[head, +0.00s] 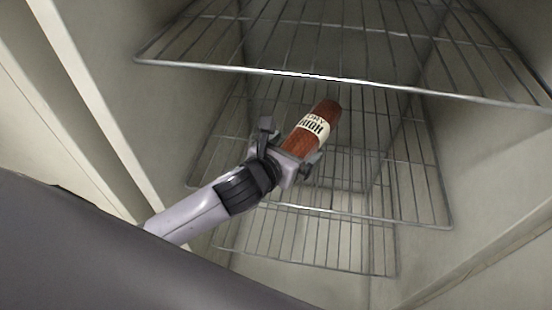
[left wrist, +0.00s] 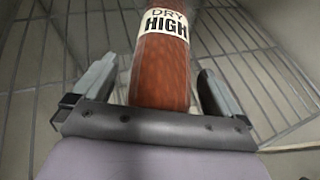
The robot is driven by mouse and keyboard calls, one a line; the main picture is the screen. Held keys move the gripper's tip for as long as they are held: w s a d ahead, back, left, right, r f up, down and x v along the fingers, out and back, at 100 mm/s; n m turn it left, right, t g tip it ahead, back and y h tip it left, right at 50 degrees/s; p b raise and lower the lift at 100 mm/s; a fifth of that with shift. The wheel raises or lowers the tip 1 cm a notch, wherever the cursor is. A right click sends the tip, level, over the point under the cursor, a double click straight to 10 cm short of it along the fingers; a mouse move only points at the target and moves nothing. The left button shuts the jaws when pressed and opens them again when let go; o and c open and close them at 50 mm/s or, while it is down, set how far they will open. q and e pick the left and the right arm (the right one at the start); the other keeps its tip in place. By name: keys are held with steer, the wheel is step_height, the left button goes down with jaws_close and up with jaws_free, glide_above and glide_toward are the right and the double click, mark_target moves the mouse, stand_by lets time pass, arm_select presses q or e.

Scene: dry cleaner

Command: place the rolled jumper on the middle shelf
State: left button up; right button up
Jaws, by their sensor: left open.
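The rolled jumper (head: 300,140) is a reddish-brown roll with a cream band lettered "DRY HIGH". It lies on or just over the wire middle shelf (head: 390,160), pointing towards the back. In the left wrist view the roll (left wrist: 160,75) sits between the two fingers, with gaps visible on both sides. My left gripper (head: 288,150) is open around the near end of the roll. Whether the roll's underside touches the wires is hard to tell. My right gripper is not in view.
A wire upper shelf (head: 330,72) spans above the arm, its front bar close overhead. A lower wire shelf (head: 300,245) lies beneath. Pale cabinet walls (head: 490,170) close in the sides. The middle shelf is bare to the right of the roll.

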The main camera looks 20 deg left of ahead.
arm_select(q)
steer(key=v, duration=0.9)
steer(key=shift+s+r+p, duration=0.15)
steer(key=shift+s+p, duration=0.15)
steer(key=shift+s, duration=0.1)
